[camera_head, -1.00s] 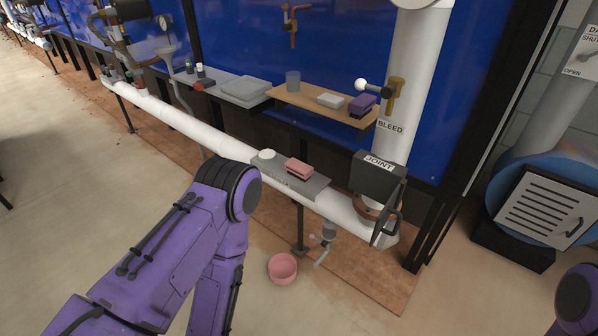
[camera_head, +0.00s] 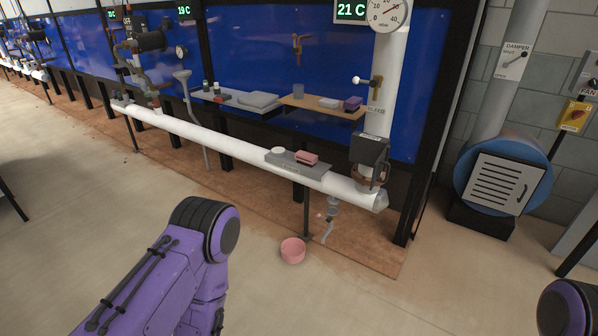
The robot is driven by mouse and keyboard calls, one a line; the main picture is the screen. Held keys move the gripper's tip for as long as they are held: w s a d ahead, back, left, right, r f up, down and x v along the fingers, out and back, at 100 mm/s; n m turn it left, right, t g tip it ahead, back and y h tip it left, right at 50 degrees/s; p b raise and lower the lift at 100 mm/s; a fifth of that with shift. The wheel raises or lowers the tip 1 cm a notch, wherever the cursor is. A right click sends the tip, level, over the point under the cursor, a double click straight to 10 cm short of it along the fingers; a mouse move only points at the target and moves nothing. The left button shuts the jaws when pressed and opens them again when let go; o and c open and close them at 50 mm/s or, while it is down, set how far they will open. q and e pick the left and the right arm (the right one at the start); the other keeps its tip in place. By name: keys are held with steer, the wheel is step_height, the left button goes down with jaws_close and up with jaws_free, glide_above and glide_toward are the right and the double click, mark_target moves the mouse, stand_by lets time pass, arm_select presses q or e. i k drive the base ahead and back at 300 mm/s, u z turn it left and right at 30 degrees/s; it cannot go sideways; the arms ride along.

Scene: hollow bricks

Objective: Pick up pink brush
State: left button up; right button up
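The pink brush (camera_head: 307,158), a small block-like piece, lies on a grey tray (camera_head: 318,174) on top of the white horizontal pipe. It is near the pipe's right end, beside a small round pale item (camera_head: 278,151). My purple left arm comes in at the lower left, with its elbow well short of the pipe. Part of my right arm shows at the bottom right corner. Both grippers are outside the picture.
A wooden shelf (camera_head: 325,109) above holds a purple block (camera_head: 352,103), a white block and a cup. A black JOINT box (camera_head: 368,151) stands right of the tray. A pink bowl (camera_head: 292,250) is on the floor below.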

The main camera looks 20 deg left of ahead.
mark_target(309, 159)
steer(key=u, duration=0.75)
steer(key=i, duration=1.5)
steer(key=z, duration=0.25)
